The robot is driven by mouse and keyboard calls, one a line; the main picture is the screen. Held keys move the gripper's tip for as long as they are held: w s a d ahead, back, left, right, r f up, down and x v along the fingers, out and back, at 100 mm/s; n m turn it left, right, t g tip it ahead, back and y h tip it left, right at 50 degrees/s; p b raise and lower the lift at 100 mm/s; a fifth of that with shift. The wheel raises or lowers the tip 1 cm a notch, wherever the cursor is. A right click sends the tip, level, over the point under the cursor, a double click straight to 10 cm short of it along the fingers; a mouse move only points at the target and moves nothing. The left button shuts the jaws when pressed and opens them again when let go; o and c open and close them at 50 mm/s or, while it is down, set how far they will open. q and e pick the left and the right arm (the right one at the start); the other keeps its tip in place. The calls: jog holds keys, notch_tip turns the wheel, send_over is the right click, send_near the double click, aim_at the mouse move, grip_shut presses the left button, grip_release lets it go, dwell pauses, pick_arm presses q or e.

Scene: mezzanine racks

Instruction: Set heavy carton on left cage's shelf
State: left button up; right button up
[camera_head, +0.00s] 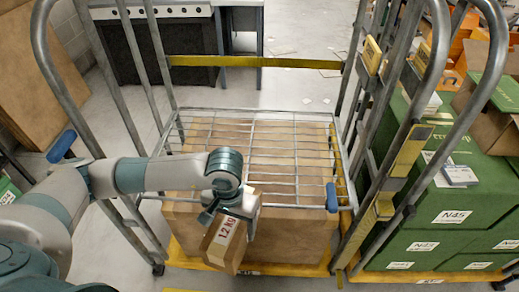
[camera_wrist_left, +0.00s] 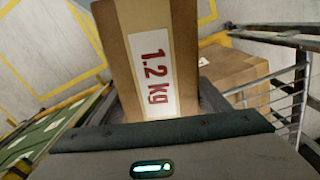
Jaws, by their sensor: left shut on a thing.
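The carton hangs tilted at the near edge of the left cage, in front of the wire shelf (camera_head: 262,168) in the picture. In the left wrist view the carton (camera_wrist_left: 150,60) sticks out from between the jaws (camera_wrist_left: 155,112). The left cage (camera_head: 44,40) has grey tube sides. Its wire shelf is lowered and bare, with a large brown carton (camera_head: 295,232) below it. My right gripper is not in view.
A yellow strap (camera_head: 255,62) crosses the left cage's back. Blue-tipped parts (camera_head: 332,197) and side tubes stand near the shelf. A dark cabinet (camera_head: 152,45) is behind.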

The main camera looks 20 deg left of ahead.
pick_arm(q)
jog(key=shift+a+r, duration=0.1)
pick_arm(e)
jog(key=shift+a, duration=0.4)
